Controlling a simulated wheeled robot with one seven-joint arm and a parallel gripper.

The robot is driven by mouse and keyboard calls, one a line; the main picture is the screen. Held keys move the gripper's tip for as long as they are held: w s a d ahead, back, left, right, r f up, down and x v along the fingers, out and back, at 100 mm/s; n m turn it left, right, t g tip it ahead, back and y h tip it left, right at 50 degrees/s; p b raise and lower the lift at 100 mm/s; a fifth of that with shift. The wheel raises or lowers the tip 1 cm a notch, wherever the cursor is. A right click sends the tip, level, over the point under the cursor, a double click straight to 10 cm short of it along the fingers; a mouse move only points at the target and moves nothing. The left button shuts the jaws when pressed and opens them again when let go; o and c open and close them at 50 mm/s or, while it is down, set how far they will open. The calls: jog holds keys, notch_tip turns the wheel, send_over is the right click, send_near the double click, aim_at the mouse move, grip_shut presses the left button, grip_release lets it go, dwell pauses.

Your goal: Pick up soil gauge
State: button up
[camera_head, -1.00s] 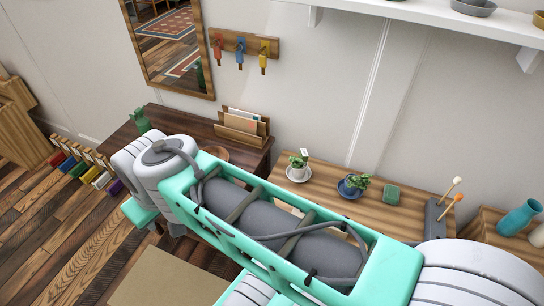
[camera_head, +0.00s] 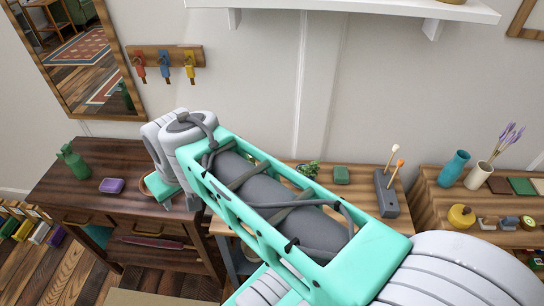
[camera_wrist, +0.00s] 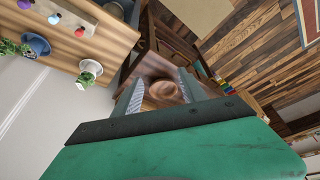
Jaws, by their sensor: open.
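I cannot surely pick out the soil gauge. Small knobbed pieces stand or lie on the wooden table in the wrist view: a purple one (camera_wrist: 24,4), a blue one (camera_wrist: 55,18) and a red one (camera_wrist: 80,31); any of them may be it. In the head view, a white-topped stick (camera_head: 393,151) and an orange-topped stick (camera_head: 400,164) stand in a grey block (camera_head: 386,195). My gripper (camera_wrist: 160,90) is open and empty, fingers apart above the dark desk, with a round brown bowl (camera_wrist: 164,90) seen between and beyond them. The arm hides part of the wooden table.
The dark desk (camera_head: 95,160) bears a green bottle (camera_head: 72,160) and a purple block (camera_head: 112,185). Potted plants, one in a white pot (camera_wrist: 90,69) and one in a blue pot (camera_wrist: 37,44), stand on the table. A white shelf (camera_head: 340,12) juts from the wall above.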

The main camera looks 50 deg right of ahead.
jog(key=w+d+f+m+b, duration=0.15)
jog(key=w+d+f, duration=0.35)
jog(key=w+d, duration=0.55)
jog(key=d+f+m, duration=0.1)
jog(key=d+f, duration=0.3)
jog(key=d, duration=0.4)
jog(key=d+f+m+b, duration=0.1)
jog(key=d+f, duration=0.3)
jog(key=d, duration=0.4)
jog(key=d+f+m, duration=0.1)
jog(key=d+f, duration=0.2)
jog(key=d, duration=0.5)
jog(key=shift+n+t, duration=0.25)
jog(key=shift+t, duration=0.05)
jog(key=p+x, duration=0.1)
jog(key=x, duration=0.3)
jog(key=p+x, duration=0.1)
jog(key=x, duration=0.3)
jog(key=shift+w+a, duration=0.1)
jog(key=shift+w, duration=0.15)
grip_shut()
jog(key=shift+r, duration=0.1)
